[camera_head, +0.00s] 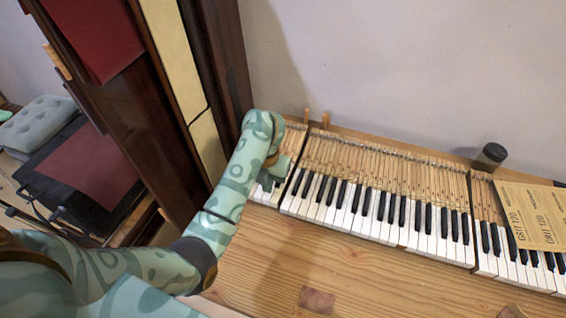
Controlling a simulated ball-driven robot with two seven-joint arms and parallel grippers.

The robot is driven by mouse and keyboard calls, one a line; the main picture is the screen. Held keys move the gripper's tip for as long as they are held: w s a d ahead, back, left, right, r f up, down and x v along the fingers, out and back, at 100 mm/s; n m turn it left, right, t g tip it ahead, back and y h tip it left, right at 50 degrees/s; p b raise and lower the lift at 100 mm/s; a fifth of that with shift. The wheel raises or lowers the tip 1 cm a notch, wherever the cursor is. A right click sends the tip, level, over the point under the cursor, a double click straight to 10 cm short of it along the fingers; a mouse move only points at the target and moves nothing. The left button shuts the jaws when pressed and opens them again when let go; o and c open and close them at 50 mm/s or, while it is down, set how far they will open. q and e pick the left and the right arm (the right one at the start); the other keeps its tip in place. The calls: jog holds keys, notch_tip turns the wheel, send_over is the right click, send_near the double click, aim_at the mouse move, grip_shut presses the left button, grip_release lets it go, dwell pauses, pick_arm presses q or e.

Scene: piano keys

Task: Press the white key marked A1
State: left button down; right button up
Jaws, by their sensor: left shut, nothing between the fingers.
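The piano keyboard (390,232) runs from beside the dark upright post at the left to the right edge, with white and black keys in separate sections. No marking A1 is legible on any key at this size. My left arm, patterned in green, reaches in from the left. Its gripper (269,180) is shut and empty, pointing down over the short leftmost group of keys (263,195). It hides part of those keys, and I cannot tell whether it touches one. My right gripper is not in view.
Bare wooden board (390,285) lies in front of the keys. Sandpaper sheets (532,215) marked GRIT 120 cover part of the right keys. A dark jar (490,157) stands behind. A tall dark wooden post (222,70) stands close to my left arm.

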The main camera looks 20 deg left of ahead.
pick_arm(q)
jog(key=shift+f, duration=0.1)
jog(key=shift+f+b, duration=0.85)
jog(key=shift+f, duration=0.4)
jog(key=shift+r, duration=0.1)
notch_tip(320, 180, up, 9)
jog(key=p, duration=0.9)
